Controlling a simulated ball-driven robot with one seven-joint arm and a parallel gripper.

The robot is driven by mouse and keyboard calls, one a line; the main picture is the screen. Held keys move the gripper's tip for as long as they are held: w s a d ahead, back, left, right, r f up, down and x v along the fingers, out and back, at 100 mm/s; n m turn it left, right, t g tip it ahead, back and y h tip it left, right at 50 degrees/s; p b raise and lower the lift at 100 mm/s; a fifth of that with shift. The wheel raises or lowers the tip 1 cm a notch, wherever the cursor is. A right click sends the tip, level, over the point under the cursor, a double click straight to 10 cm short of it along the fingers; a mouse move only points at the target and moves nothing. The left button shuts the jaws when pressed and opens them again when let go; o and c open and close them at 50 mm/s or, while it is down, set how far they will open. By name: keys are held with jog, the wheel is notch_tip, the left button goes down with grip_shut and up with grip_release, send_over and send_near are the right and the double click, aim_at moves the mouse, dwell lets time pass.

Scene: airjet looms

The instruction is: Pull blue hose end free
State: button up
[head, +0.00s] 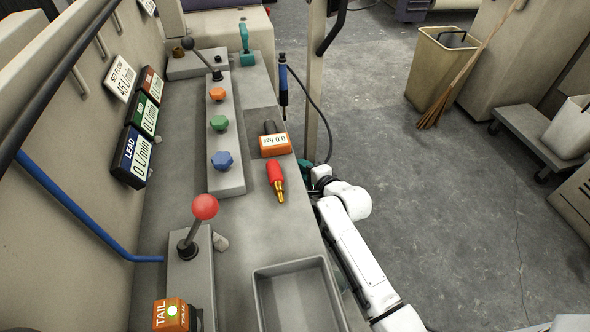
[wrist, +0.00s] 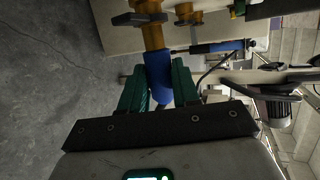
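In the wrist view a blue hose end (wrist: 159,78) sits on a brass fitting (wrist: 153,36) and reaches down between my green fingertips. My gripper (wrist: 160,88) has one finger on each side of it, with no clear gap, and looks shut on it. In the head view my gripper (head: 314,166) is low beside the right edge of the bench. The hose end and the fitting are hidden there.
The grey bench (head: 247,217) carries a red-handled lever (head: 205,207), a red brass-tipped tool (head: 275,180), an orange gauge (head: 275,145) and an empty tray (head: 300,295). A blue-handled tool (head: 283,84) hangs on a black cable by a post.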

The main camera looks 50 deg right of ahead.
grip_shut()
jog(key=shift+s+d, duration=0.1)
jog(key=shift+d, duration=0.05)
dwell(0.4)
jog(key=s+d+b, duration=0.2)
jog(key=s+d, duration=0.3)
jog(key=d, duration=0.2)
jog(key=shift+d, duration=0.35)
dwell(0.7)
